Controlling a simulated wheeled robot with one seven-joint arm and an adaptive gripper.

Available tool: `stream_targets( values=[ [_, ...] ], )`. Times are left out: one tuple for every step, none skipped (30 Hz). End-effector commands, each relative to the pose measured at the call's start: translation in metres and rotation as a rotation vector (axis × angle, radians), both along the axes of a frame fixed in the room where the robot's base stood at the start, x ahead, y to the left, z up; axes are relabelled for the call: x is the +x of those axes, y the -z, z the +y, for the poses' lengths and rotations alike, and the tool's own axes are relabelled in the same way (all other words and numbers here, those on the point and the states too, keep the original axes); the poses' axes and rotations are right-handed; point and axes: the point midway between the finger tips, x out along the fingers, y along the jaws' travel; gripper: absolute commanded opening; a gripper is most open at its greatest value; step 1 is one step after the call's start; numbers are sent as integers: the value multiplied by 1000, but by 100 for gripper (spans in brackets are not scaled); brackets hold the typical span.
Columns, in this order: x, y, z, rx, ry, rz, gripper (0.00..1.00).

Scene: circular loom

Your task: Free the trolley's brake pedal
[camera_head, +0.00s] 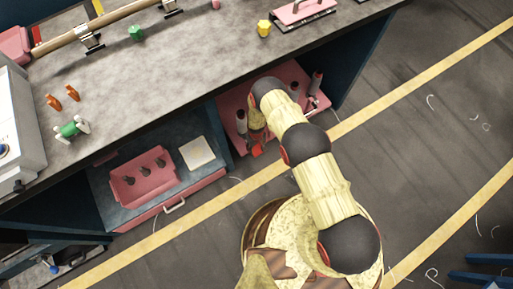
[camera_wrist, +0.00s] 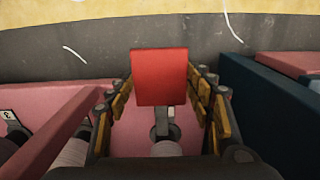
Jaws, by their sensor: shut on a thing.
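The red brake pedal (camera_wrist: 160,77) stands in the middle of the wrist view, on a short metal stem. In the head view it shows as a small red patch (camera_head: 257,150) at the front of the pink trolley (camera_head: 229,104). The trolley is under the bench and holds several grey-and-pink spools; its pink surface also shows in the wrist view (camera_wrist: 62,124). My gripper (camera_wrist: 161,92) is shut on the pedal, with a yellow-padded finger on each side. In the head view my arm hides most of the gripper and part of the trolley.
The grey bench top (camera_head: 190,75) overhangs the trolley. A dark blue panel (camera_head: 355,70) stands close to its right. A pink box (camera_head: 143,203) with dark pegs and a cream pad (camera_head: 196,152) lie on the blue shelf to its left. The floor in front is mostly clear.

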Motion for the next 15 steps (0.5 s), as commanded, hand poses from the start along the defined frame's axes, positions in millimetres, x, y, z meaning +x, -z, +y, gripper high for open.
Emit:
stream_targets(
  values=[
    [9, -4, 1, 5, 5, -13, 7],
    [9, -4, 1, 6, 5, -14, 7],
    [10, -4, 1, 6, 5, -14, 7],
    [10, -4, 1, 6, 5, -15, 54],
    [10, -4, 1, 6, 5, -15, 56],
    [9, -4, 1, 6, 5, -15, 58],
    [9, -4, 1, 6, 4, -14, 60],
    [9, -4, 1, 6, 4, -14, 62],
    [8, -3, 1, 5, 4, -13, 64],
    [7, -3, 1, 5, 3, -12, 66],
    [7, -3, 1, 5, 3, -11, 67],
    [6, -2, 1, 4, 2, -10, 70],
    [6, -2, 1, 4, 2, -9, 71],
    [5, -2, 1, 4, 2, -9, 71],
    [5, -2, 1, 3, 2, -9, 71]
  ],
)
